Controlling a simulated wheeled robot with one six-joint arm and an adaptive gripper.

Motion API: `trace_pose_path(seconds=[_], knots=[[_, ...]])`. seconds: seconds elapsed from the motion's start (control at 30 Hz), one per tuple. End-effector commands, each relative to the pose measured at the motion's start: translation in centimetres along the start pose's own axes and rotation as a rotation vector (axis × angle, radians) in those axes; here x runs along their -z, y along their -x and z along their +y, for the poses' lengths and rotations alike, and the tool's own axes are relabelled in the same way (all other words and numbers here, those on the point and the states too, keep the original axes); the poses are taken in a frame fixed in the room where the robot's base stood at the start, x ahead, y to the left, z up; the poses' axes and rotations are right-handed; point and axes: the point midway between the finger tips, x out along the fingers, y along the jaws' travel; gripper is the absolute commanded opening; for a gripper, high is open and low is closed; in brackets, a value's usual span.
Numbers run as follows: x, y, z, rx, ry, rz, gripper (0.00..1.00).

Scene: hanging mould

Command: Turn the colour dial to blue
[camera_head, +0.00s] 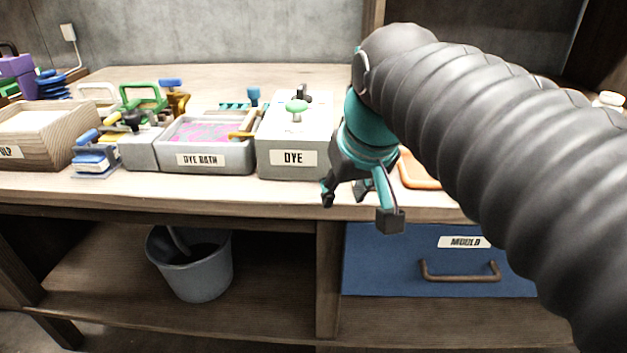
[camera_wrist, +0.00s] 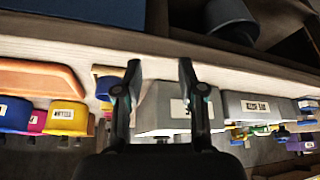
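The grey box labelled DYE (camera_head: 291,175) stands on the bench, left of my gripper. A green knob (camera_head: 296,106) sits on a short stem on its top, with a small black part behind it; this knob looks like the colour dial. My gripper (camera_head: 358,206) hangs in front of the bench edge, right of the box, with its fingers spread and nothing between them. In the wrist view my gripper (camera_wrist: 160,82) is also open and empty, with the DYE box (camera_wrist: 165,100) behind the fingers. The knob is not clearly visible there.
The dye bath tray (camera_head: 205,161) with pink-blue liquid stands left of the box. Stamps and a wooden box (camera_head: 40,150) are farther left. An orange tray (camera_head: 418,172) is partly behind my arm. Below are a bucket (camera_head: 190,270) and a blue MOULD drawer (camera_head: 400,265).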

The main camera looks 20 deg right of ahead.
Motion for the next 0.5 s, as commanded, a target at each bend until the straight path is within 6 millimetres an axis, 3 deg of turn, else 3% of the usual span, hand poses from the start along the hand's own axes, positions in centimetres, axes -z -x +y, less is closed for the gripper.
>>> trace_pose_path(seconds=[0.2,0.5], knots=[[-1.8,-1.2,-0.1,-0.001,-0.002,0.004,0.4],[-2.4,-1.7,-0.3,0.0,0.0,0.007,0.4]])
